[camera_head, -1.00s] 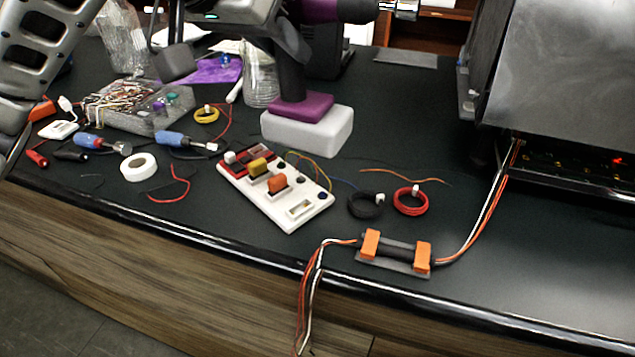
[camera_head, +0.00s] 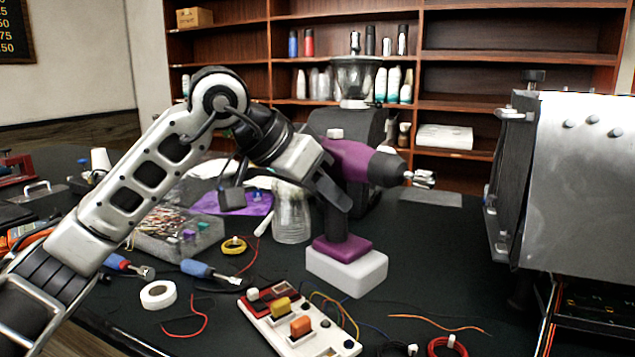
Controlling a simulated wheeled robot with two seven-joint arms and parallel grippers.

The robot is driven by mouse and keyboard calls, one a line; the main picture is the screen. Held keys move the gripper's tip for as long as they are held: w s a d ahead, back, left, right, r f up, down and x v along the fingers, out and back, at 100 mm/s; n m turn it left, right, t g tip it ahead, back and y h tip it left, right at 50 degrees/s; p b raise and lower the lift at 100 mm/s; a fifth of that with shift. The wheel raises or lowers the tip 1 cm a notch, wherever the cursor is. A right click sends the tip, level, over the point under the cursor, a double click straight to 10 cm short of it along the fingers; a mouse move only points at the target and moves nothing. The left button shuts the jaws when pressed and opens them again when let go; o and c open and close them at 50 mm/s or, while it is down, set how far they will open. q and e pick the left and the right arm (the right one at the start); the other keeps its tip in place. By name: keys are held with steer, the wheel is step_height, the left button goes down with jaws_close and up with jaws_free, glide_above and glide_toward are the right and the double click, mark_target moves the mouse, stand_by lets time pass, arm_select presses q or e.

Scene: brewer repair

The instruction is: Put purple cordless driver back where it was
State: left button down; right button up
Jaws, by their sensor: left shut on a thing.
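The purple cordless driver (camera_head: 348,160) stands upright, with its dark chuck and bit pointing right. Its dark handle runs down to a purple foot (camera_head: 342,246), which is directly over a white block (camera_head: 347,270) on the dark bench. I cannot tell whether the block is part of the driver or a separate stand. My left gripper (camera_head: 332,190) reaches in from the left and is shut on the driver at its upper handle. The gripper hides part of the handle and the rear of the body. My right gripper is not in view.
A switch board (camera_head: 300,325) lies in front, with a tape roll (camera_head: 158,294) and loose wires. A metal machine (camera_head: 570,180) stands at right. The bench right of the driver is mostly clear.

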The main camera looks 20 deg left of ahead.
mark_target(331, 208)
arm_select(q)
steer(key=w+f, duration=0.3)
steer(key=shift+a+f, duration=0.2)
steer(key=shift+f, duration=0.1)
steer(key=shift+w+a+f, duration=0.1)
steer(key=shift+w+f, duration=0.45)
steer(key=shift+f, duration=0.05)
steer(key=f, duration=0.2)
steer(key=f+p, duration=0.1)
steer(key=shift+w, duration=0.25)
steer(key=shift+f, duration=0.25)
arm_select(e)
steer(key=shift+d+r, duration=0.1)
arm_select(q)
steer(key=shift+f, duration=0.1)
steer(key=c, duration=1.4)
jaws_free()
steer(key=shift+f, duration=0.3)
steer(key=shift+c, duration=0.2)
steer(key=o, duration=0.4)
steer(key=shift+s, duration=0.1)
steer(key=shift+c, duration=0.2)
steer(key=shift+r, duration=0.1)
